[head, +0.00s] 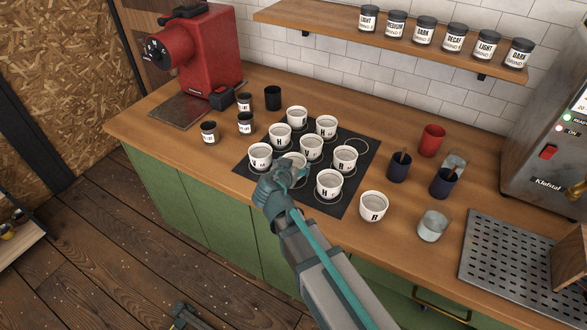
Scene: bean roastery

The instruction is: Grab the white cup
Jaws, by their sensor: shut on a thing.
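Several white cups with black letters stand on a black mat (345,202) with printed circles on the wooden counter. My gripper (293,174) is at the front row of the mat, shut on a white cup (295,160). The gripper hides most of that cup; only its upper part shows, and I cannot tell whether it is lifted. A white cup (261,155) stands just left of the gripper and another white cup (329,184) stands to its right. One more white cup (373,206) stands off the mat at the right.
A red grinder (205,60) stands at the back left, with small dark jars (209,132) near it. Dark blue cups (398,167), a red cup (432,140) and a metal cup (432,226) stand right of the mat. A drip tray (520,265) is at the far right.

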